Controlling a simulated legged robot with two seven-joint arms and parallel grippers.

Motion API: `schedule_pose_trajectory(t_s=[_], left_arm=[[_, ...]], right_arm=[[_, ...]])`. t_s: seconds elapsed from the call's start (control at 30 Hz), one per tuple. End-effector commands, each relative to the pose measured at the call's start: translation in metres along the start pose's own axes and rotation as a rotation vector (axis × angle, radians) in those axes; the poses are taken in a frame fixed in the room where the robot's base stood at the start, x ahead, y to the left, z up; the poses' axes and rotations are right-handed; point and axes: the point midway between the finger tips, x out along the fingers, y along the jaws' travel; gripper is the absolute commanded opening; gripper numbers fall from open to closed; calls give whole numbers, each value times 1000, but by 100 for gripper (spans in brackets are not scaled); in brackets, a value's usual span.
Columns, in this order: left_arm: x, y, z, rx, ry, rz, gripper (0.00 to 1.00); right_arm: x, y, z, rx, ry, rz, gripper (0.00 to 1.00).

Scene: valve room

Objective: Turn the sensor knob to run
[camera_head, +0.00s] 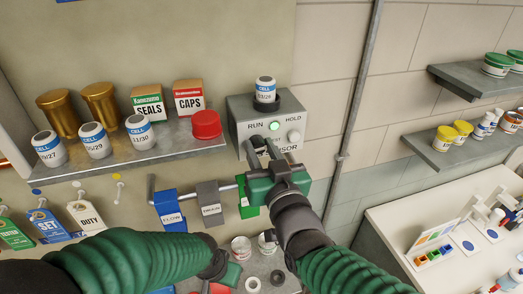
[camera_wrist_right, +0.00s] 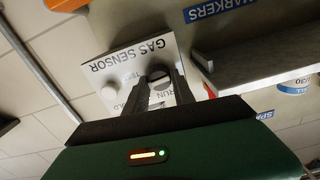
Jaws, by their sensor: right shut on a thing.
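The gas sensor box (camera_head: 245,118) is a grey box on the wall with RUN and HOLD labels and a lit green light (camera_head: 274,126). A cell stands in its top. My right gripper (camera_head: 262,148) reaches its front face and partly covers the lettering. In the right wrist view the gas sensor panel (camera_wrist_right: 130,62) appears upside down, and the right gripper (camera_wrist_right: 161,82) is shut on a dark knob (camera_wrist_right: 160,76) with a pale face. Its exact pointing is hard to read. A white round knob (camera_wrist_right: 110,92) sits beside it, untouched. My left gripper (camera_head: 222,275) is low and partly hidden.
A shelf (camera_head: 130,160) left of the box holds cells (camera_head: 95,140), gold canisters (camera_head: 60,115), cartons and a red cap (camera_head: 206,124). A conduit (camera_head: 350,110) runs down the wall at right.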

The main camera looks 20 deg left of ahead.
Motion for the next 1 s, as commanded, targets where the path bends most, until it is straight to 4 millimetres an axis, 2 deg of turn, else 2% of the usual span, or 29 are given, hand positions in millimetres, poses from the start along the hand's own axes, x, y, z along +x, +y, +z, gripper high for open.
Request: schedule_pose_trajectory(t_s=[1.0], left_arm=[[31, 0, 7, 0, 0, 0, 0]], right_arm=[[0, 0, 7, -921, -10, -1, 0]])
